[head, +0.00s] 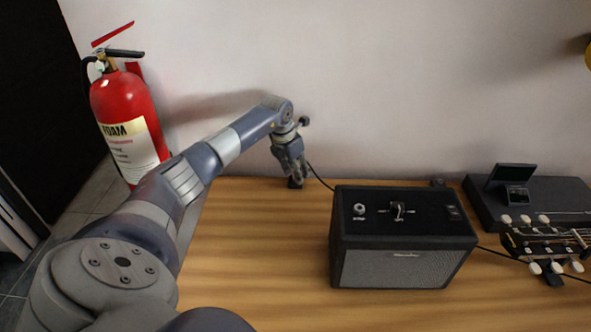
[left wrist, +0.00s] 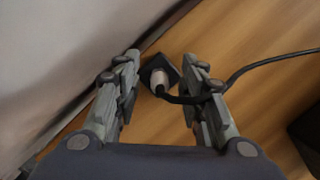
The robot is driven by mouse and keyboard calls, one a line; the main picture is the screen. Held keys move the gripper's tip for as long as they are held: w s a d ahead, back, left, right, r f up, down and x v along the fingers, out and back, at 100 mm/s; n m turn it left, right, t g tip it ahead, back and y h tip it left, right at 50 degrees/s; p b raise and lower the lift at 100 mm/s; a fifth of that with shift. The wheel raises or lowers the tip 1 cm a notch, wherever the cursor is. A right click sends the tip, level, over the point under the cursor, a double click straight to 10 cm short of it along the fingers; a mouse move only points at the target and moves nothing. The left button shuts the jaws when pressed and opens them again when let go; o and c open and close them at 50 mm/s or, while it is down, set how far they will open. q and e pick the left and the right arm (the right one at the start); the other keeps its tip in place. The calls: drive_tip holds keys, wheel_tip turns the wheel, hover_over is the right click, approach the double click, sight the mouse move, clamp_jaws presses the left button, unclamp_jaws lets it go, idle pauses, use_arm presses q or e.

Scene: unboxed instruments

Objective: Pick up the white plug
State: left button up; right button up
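The white plug (left wrist: 159,78) sits in a small black square block (left wrist: 172,67) on the wooden table, seen in the left wrist view. A black cable runs from the plug to the right. My left gripper (left wrist: 163,66) is open, with one finger on each side of the plug and gaps between. In the head view my left gripper (head: 293,166) points down at the table's back left, over the black block (head: 296,183); the plug is hard to make out there. My right gripper is not in view.
A black amplifier (head: 402,238) stands on the table (head: 260,265) to the right of the gripper, with the cable (head: 319,177) leading towards it. A guitar headstock (head: 545,243) and a black case (head: 550,198) lie further right. The wall is close behind. A red extinguisher (head: 125,115) stands at left.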

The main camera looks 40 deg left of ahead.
use_arm(q)
clamp_jaws()
drive_tip(key=shift+r, duration=0.15)
